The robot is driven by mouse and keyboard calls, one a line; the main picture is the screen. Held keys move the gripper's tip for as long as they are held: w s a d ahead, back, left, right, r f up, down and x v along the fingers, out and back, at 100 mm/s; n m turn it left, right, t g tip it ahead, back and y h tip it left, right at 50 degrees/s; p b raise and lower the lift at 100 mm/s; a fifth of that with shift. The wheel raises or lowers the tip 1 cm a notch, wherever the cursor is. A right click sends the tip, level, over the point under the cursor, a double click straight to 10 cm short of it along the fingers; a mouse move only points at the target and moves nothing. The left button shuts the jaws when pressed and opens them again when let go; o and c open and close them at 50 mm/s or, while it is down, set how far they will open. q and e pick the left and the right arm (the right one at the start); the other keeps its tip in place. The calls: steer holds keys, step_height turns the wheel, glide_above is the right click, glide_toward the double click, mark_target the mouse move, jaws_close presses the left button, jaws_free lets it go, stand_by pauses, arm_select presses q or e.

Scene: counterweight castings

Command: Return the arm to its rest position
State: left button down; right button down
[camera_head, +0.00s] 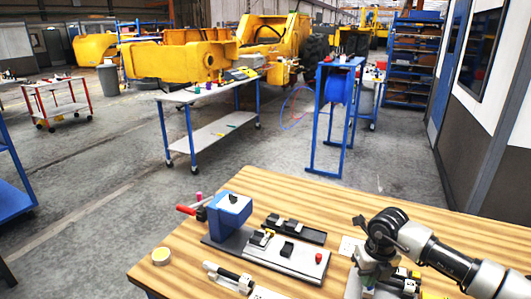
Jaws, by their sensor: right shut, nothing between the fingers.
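My right arm comes in from the right edge over the wooden table, bends at a black wrist joint and points down. My right gripper (360,284) is low at the bottom right of the table, shut and empty. Its fingertips are hard to make out against the small parts around it. My left arm and gripper are not in view.
The table's left front is clear.

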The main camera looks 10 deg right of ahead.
steer(key=s+a+n+t+y, duration=0.1)
steer(key=s+a+y, duration=0.2)
steer(key=a+y, duration=0.95)
steer(key=s+a+r+m+t+y, duration=0.2)
steer(key=a+r+m+t+y, duration=0.2)
steer(key=a+r+m+t, duration=0.65)
steer(key=s+d+f+m+t+h, duration=0.2)
steer(key=d+f+m+h, duration=0.25)
steer(key=m+h, duration=0.5)
steer(key=s+d+f+m+t+h, duration=0.1)
steer(key=d+f+m+t+h, duration=0.15)
steer(key=d+m+h, duration=0.65)
steer(key=s+f+m+g, duration=0.2)
steer(key=s+f+g, duration=0.15)
steer(key=s, duration=0.35)
steer(key=s+f+m+g+y, duration=0.1)
steer(key=s+f+m+g, duration=0.15)
steer(key=s+g, duration=0.3)
steer(key=s+f+m+g, duration=0.2)
steer(key=s+f+g, duration=0.2)
steer(key=s, duration=0.3)
step_height(320, 180, down, 29)
steer(key=s+g+b, duration=0.1)
steer(key=b, duration=0.1)
steer(key=s+d+f+g+b, duration=0.1)
steer(key=s+d+f+b, duration=0.1)
steer(key=s+f, duration=1.4)
steer(key=shift+s+d+f+n, duration=0.15)
steer(key=shift+f+n, duration=0.3)
steer(key=shift+f, duration=0.25)
